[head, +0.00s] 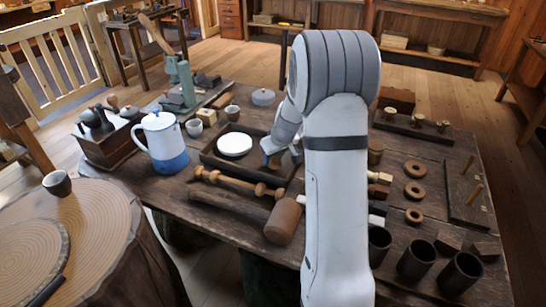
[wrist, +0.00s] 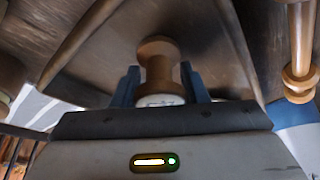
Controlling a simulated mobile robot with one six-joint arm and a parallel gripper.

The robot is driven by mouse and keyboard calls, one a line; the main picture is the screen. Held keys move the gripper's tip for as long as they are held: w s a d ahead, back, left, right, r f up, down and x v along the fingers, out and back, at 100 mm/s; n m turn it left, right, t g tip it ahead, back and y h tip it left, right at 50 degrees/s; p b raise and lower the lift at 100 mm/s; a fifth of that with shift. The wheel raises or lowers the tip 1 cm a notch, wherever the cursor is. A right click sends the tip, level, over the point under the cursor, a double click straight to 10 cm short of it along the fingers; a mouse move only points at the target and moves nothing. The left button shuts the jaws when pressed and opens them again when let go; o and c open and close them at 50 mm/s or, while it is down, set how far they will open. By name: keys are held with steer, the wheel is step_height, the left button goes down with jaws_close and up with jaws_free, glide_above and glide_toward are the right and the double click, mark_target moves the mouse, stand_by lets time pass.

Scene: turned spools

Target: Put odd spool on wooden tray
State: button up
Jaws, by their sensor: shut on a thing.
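My gripper (wrist: 160,88) is shut on a turned wooden spool (wrist: 158,62) in the wrist view, with a blue finger on each side of its narrow waist. The spool has a wide brown end and a pale end near the palm. In the head view my gripper (head: 279,155) is at the right part of a dark wooden tray (head: 222,164), low over it; my arm covers part of this area. I cannot tell whether the spool touches the tray. A white round dish (head: 235,144) lies in the tray's left part. Several spools (head: 417,120) stand on a dark board at right.
A turned spindle (head: 232,182) and a mallet (head: 283,220) lie in front of the tray. A white and blue pot (head: 162,142) stands left. Wooden rings (head: 415,169) and dark cups (head: 416,259) are at right. My arm hides the table's middle.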

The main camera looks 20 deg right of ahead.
steer(key=shift+f, duration=0.15)
steer(key=o, duration=0.9)
steer(key=shift+o, duration=0.2)
steer(key=shift+r, duration=0.35)
steer(key=a+p+v, duration=0.1)
steer(key=v, duration=1)
steer(key=s+a+g, duration=0.1)
steer(key=s+a, duration=0.3)
steer(key=s, duration=0.4)
steer(key=s+a+r+m, duration=0.1)
steer(key=s+a, duration=0.3)
steer(key=s, duration=0.5)
steer(key=s+a+r+m+g, duration=0.1)
steer(key=s+a, duration=0.3)
steer(key=s, duration=0.5)
steer(key=shift+s+a+r+g+h, duration=0.2)
steer(key=shift+a+r+g+h, duration=0.1)
steer(key=shift+h, duration=0.1)
